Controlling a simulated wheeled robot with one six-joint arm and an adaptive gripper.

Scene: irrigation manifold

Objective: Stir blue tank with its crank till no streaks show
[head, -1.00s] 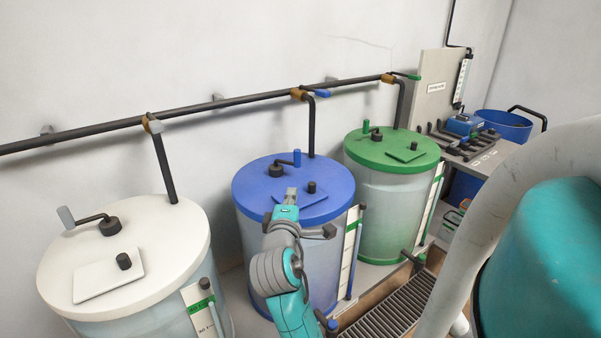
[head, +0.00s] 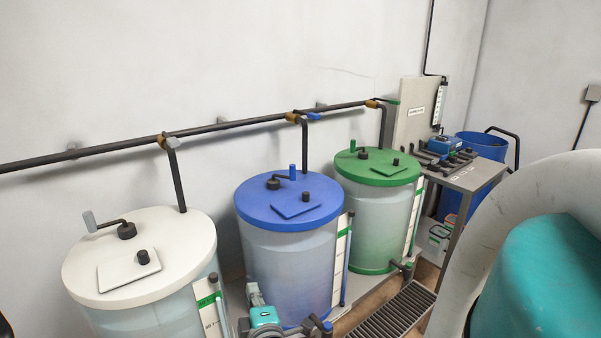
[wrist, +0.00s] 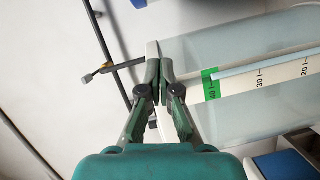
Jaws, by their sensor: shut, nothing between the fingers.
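The blue tank (head: 285,265) stands in the middle of the head view, between the white and green tanks. Its round blue lid (head: 255,209) carries a crank with a dark hub (head: 273,184), a short arm and an upright blue handle (head: 292,172) pointing right. The liquid looks pale and cloudy blue; I cannot make out clear streaks. My gripper (wrist: 160,72) is shut and empty in the wrist view, in front of the white tank's lid edge. It is apart from the blue crank.
The green tank (head: 375,215) stands at right. A dark pipe (head: 235,124) runs along the wall behind. A floor grate (head: 395,312) lies at right.

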